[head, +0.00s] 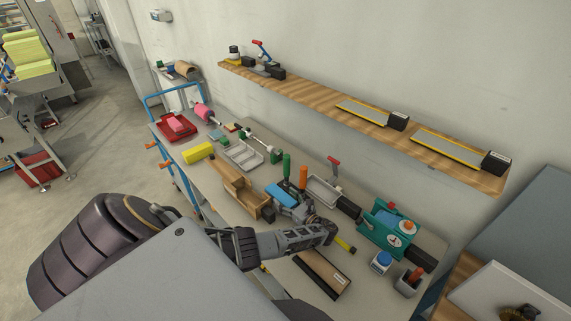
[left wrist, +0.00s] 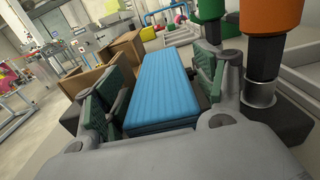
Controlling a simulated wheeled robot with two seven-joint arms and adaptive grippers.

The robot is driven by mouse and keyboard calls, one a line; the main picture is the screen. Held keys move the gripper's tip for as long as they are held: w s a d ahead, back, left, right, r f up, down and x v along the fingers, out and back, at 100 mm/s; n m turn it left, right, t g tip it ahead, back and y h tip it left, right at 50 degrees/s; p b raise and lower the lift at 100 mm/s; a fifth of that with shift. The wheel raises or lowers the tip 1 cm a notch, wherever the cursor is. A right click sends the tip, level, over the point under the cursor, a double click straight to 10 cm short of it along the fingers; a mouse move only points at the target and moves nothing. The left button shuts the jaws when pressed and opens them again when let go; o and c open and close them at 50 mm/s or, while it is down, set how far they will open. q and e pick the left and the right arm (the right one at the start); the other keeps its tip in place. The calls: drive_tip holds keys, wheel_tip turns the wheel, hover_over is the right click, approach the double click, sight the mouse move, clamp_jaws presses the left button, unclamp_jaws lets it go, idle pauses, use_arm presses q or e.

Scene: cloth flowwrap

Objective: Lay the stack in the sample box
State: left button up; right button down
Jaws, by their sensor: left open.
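The blue folded cloth stack (head: 282,194) lies on the bench, its ribbed layers showing in the left wrist view (left wrist: 164,82). My left gripper (head: 287,200) is open, with its green-padded fingers on either side of the stack. A narrow gap shows on the left of the stack; whether the right finger touches it I cannot tell. An open brown box (head: 262,212), which looks like the sample box, stands just left of the stack. It also shows beyond the left finger in the left wrist view (left wrist: 126,47). My right gripper is not in view.
A green-handled tool (head: 286,165) and an orange-handled tool (head: 303,176) stand upright close to the gripper. A grey tray (head: 322,192) and a teal device (head: 382,226) are to the right. A yellow block (head: 198,152) and a red tray (head: 163,129) lie farther left.

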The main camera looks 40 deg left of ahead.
use_arm(q)
drive_tip(key=shift+r, duration=0.15)
drive_tip(key=d, duration=0.8)
drive_tip(key=s+d, duration=0.1)
drive_tip(key=d, duration=0.3)
idle(0.5)
